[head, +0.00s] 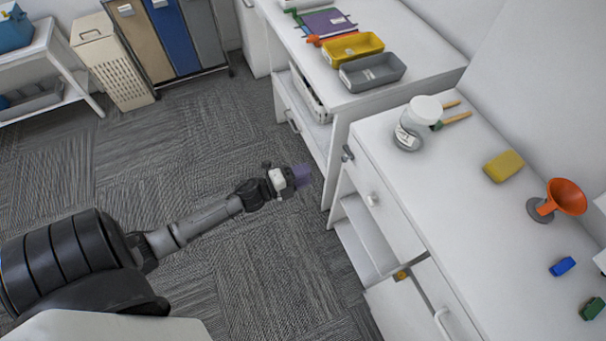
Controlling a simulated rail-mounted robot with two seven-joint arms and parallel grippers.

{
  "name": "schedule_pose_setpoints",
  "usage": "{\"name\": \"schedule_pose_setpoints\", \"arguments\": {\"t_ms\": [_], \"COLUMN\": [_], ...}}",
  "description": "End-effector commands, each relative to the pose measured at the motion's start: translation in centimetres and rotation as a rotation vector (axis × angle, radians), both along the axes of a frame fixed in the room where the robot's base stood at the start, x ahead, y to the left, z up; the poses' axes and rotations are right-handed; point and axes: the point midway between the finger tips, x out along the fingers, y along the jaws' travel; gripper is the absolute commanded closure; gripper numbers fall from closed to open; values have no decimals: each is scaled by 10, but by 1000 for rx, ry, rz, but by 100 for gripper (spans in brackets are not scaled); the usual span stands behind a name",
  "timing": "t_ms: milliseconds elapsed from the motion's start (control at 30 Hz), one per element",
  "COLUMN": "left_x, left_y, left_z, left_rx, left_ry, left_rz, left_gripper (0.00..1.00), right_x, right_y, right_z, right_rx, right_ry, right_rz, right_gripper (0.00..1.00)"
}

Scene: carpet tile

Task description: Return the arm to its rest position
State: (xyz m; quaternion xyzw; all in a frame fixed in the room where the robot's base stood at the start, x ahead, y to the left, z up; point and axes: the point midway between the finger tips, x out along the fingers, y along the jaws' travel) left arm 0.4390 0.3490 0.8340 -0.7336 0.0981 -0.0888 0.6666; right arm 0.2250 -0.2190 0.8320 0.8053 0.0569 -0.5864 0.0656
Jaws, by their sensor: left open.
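My left arm comes in from the lower left and stretches out over the carpet. My left gripper (301,175) is at its end, with purplish fingers, in front of the white cabinets. It is open, and I see nothing held in it. It is apart from the counter and its drawers. My right gripper is not in view.
A white counter (389,172) on the right holds a jar (424,110), a yellow sponge (503,166), an orange funnel (567,196) and a blue block (562,266). Yellow (353,48) and grey (372,70) bins stand farther back. Drawers below look partly open. Carpet (200,150) is clear.

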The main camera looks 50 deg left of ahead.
Motion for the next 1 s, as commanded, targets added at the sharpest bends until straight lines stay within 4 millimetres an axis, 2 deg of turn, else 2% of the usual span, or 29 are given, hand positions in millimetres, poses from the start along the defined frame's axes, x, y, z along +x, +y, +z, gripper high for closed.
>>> {"name": "schedule_pose_setpoints", "arguments": {"t_ms": [600, 767, 867, 1000], "left_x": [0, 4, 3, -6], "left_y": [0, 25, 51, 75], "left_z": [0, -16, -30, -34], "left_rx": [-26, -92, -172, -320], "left_ry": [8, 118, 224, 351], "left_rz": [2, 163, 345, 606], "left_gripper": [54, 54, 54, 54], "right_x": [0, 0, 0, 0], "right_y": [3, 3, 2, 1], "right_z": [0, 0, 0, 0], "right_rx": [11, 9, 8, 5], "right_ry": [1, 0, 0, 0], "right_rz": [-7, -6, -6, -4], "right_gripper": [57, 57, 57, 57]}}
